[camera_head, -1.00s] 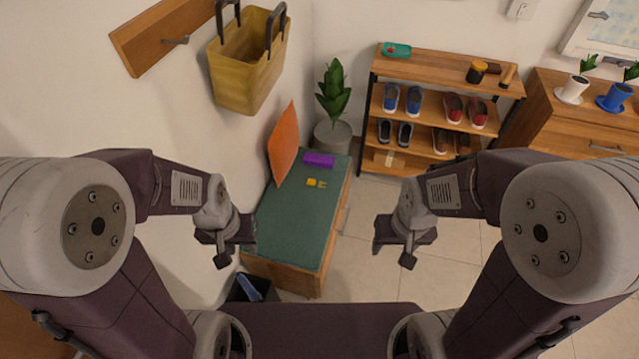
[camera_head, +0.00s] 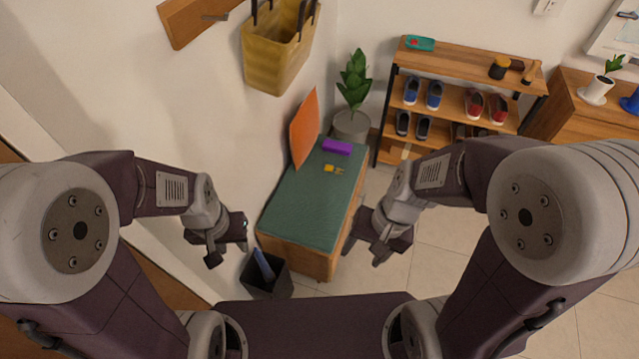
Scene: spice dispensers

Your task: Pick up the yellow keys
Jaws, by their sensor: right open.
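The yellow keys (camera_head: 334,169) lie small on the green cushioned top of a wooden bench (camera_head: 299,214), toward its far end. They look like a yellow tag with a key part beside it. A purple case (camera_head: 337,147) lies just beyond them. My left gripper (camera_head: 229,248) is in the air left of the bench's near end, and I cannot tell whether it is open. My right gripper (camera_head: 362,252) is in the air right of the bench's near end. It is open and empty. Both grippers are well short of the keys.
An orange cushion (camera_head: 304,128) leans on the wall at the bench's left side. A potted plant (camera_head: 353,92) stands behind. A shoe rack (camera_head: 457,104) stands at the back right. A dark bin (camera_head: 266,277) with a blue item stands at the bench's near end. A yellow bag (camera_head: 273,50) hangs on the wall.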

